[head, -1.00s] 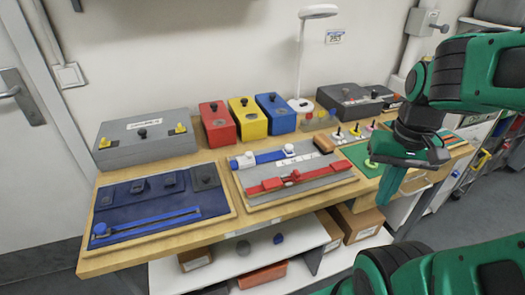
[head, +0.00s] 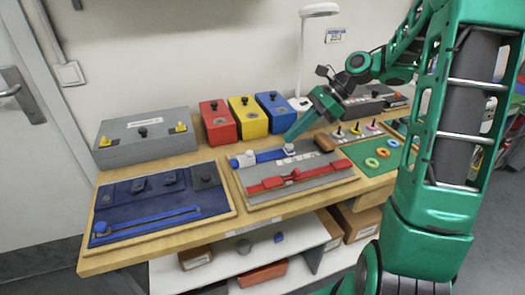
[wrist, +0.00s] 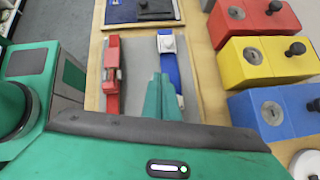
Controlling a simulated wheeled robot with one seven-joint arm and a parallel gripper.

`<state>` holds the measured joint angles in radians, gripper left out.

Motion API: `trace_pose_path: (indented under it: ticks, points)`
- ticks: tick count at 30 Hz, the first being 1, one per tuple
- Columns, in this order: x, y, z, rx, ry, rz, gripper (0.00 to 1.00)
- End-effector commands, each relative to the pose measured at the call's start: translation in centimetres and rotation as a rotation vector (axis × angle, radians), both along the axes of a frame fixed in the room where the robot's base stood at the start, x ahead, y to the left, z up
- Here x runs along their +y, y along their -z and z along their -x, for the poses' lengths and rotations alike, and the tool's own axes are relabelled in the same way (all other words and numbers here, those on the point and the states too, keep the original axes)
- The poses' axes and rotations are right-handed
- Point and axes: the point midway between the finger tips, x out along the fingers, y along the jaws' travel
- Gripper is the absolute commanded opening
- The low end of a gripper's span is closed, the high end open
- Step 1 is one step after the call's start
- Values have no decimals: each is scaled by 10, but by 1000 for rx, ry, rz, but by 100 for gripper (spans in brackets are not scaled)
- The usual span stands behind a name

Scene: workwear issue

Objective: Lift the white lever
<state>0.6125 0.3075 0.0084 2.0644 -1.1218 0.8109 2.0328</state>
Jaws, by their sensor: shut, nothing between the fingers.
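On a grey board (head: 312,181) on the bench, a blue bar (head: 270,155) carries a white block (head: 248,159) at its left end and a small white knob (head: 289,150) at its right end. These are the white lever parts I can see. In the wrist view the white block (wrist: 167,43) lies beyond my fingertips. My gripper (head: 288,140) is shut and empty, pointing down at the white knob. In the wrist view my gripper (wrist: 160,82) hides the knob and part of the blue bar. I cannot tell whether the fingertips touch the knob.
A red bar with red handle (head: 295,174) runs parallel in front. Red (head: 217,120), yellow (head: 247,118) and blue (head: 275,113) boxes stand close behind. A lamp (head: 303,60) rises at the back. A blue panel (head: 160,205) lies to the left.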

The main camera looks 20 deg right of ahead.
Motion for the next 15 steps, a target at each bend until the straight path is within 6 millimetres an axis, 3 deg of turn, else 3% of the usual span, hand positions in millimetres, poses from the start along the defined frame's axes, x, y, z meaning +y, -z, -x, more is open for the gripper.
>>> trace_pose_path:
  ticks: [6, 15]
  points:
    - [3, -5, -12, 94, 81, -120, 0]
    - [4, -6, -13, 106, 90, -132, 0]
